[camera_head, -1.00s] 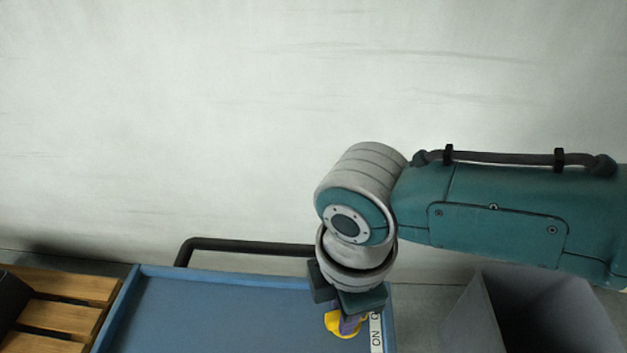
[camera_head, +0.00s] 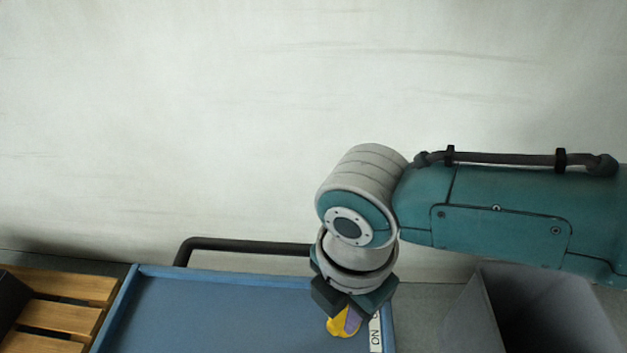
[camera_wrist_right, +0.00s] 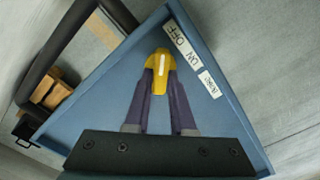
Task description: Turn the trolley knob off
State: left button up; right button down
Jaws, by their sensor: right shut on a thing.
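The yellow trolley knob (camera_head: 342,323) sits on the blue trolley top (camera_head: 215,310) near its right edge. My right gripper (camera_head: 346,318) points down at it and is shut on it. In the right wrist view the knob (camera_wrist_right: 158,80) is between the two purple fingers, and a white line on it points up the picture. A white label strip (camera_wrist_right: 185,45) with OFF and ON lies beside the knob, partly hidden by my gripper in the head view. My left gripper is not in view.
A black handle bar (camera_head: 245,246) runs behind the trolley top. A wooden slatted pallet (camera_head: 60,316) is at the left, and a grey open bin (camera_head: 470,325) stands at the right. A second small label (camera_wrist_right: 209,84) is on the trolley. The trolley top left of the knob is clear.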

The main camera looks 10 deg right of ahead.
aim_at(343, 315)
jog(key=c, duration=0.8)
grip_release()
jog(key=shift+o, duration=0.2)
notch_tip(343, 315, up, 9)
jog(key=p, duration=0.4)
jog(key=shift+r, duration=0.45)
